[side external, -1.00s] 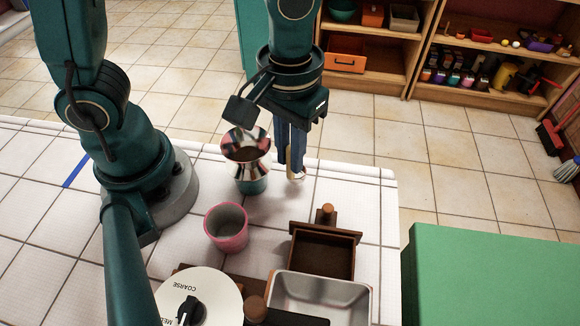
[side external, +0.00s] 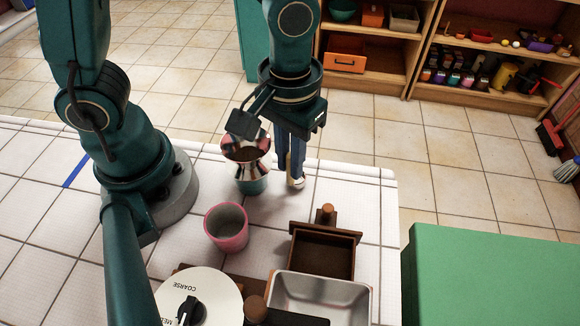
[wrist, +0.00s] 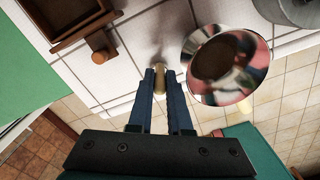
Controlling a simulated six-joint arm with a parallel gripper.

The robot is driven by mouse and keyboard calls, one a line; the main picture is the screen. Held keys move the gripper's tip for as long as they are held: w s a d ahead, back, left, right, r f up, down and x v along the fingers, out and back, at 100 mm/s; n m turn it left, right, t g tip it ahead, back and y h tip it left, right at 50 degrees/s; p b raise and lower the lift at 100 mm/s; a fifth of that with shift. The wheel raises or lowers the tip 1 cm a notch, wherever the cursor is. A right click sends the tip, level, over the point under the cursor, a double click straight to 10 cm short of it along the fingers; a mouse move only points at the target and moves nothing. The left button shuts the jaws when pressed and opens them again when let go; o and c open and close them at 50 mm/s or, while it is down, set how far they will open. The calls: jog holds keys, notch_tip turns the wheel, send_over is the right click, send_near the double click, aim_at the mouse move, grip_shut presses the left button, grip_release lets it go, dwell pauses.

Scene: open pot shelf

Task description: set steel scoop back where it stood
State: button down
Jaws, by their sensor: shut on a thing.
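My gripper (side external: 291,176) points down over the white tiled counter, to the right of the steel-topped vessel. Its blue fingers are shut on the steel scoop, of which only a small tan and pale piece (side external: 298,183) shows at the fingertips. In the wrist view this tan piece (wrist: 160,87) sits between the two fingertips (wrist: 161,74). The fingers hide most of the scoop, and its bowl cannot be made out. The held piece is close to the counter; I cannot tell whether it touches.
The vessel with a flared steel top (side external: 247,170) stands close left of my gripper. A pink cup (side external: 228,230), an open wooden drawer (side external: 322,255), a steel tray (side external: 362,300) and a white dial (side external: 215,290) are nearer the camera. Bare counter (side external: 350,195) lies to the right.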

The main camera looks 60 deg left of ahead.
jog(key=shift+f, duration=0.15)
jog(key=c, duration=0.8)
grip_release()
jog(key=shift+o, duration=0.2)
jog(key=shift+r, duration=3.55)
